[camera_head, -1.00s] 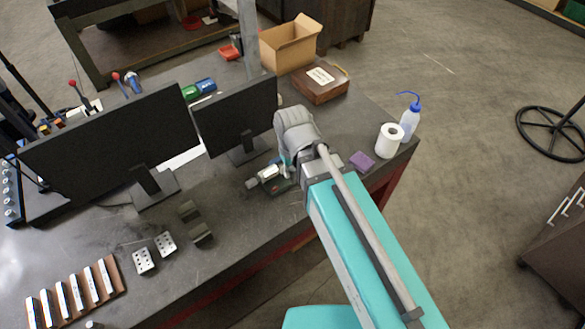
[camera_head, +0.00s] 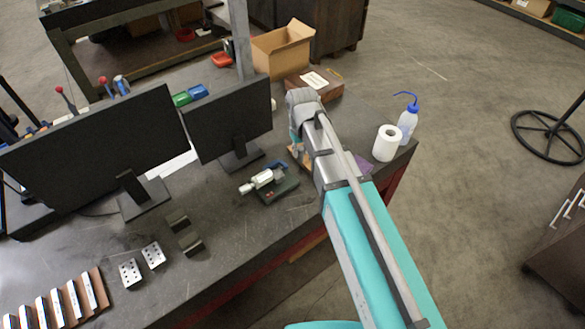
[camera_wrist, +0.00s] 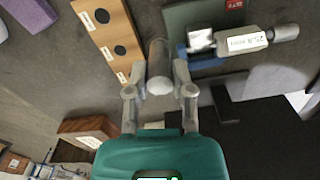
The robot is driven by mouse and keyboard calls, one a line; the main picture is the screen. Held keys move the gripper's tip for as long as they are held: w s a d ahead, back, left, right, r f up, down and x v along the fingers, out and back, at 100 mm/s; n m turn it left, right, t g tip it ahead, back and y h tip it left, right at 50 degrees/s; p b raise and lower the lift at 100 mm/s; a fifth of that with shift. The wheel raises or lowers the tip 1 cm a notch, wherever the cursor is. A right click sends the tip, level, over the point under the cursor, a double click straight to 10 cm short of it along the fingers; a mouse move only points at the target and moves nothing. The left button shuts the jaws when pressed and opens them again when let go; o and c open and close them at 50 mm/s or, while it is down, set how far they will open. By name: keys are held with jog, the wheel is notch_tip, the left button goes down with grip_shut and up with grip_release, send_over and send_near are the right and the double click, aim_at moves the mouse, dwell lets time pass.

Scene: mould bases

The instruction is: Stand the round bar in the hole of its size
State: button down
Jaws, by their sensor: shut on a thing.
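The round bar (camera_wrist: 158,66) is a short grey cylinder between the two fingers of my gripper (camera_wrist: 160,92) in the wrist view. My gripper is shut on it. The wooden block (camera_wrist: 93,33) shows left of the bar, with dark round holes of different sizes, each with a white label. The bar appears just beside the block's right edge; I cannot tell its height above the table. In the head view, my gripper (camera_head: 296,150) is over the bench by the block (camera_head: 293,157), which is mostly hidden behind my arm.
A micrometer on a green base (camera_head: 275,187) stands close left of my gripper; it also shows in the wrist view (camera_wrist: 240,42). A purple block (camera_head: 364,164) and a paper roll (camera_head: 387,143) are to the right. A monitor (camera_head: 229,115) and brown box (camera_head: 315,84) stand behind.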

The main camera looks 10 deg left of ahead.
jog(key=w+d+f+b, duration=0.2)
jog(key=w+f+b, duration=0.1)
jog(key=w, duration=0.7)
jog(key=shift+d+f, duration=0.3)
jog(key=shift+f, duration=0.25)
jog(key=shift+f, duration=0.15)
jog(key=shift+f+b, duration=2.2)
jog(key=shift+b, duration=0.2)
jog(key=shift+f+b, duration=1.45)
dwell(0.8)
jog(key=shift+c, duration=2)
grip_release()
jog(key=shift+r, duration=0.2)
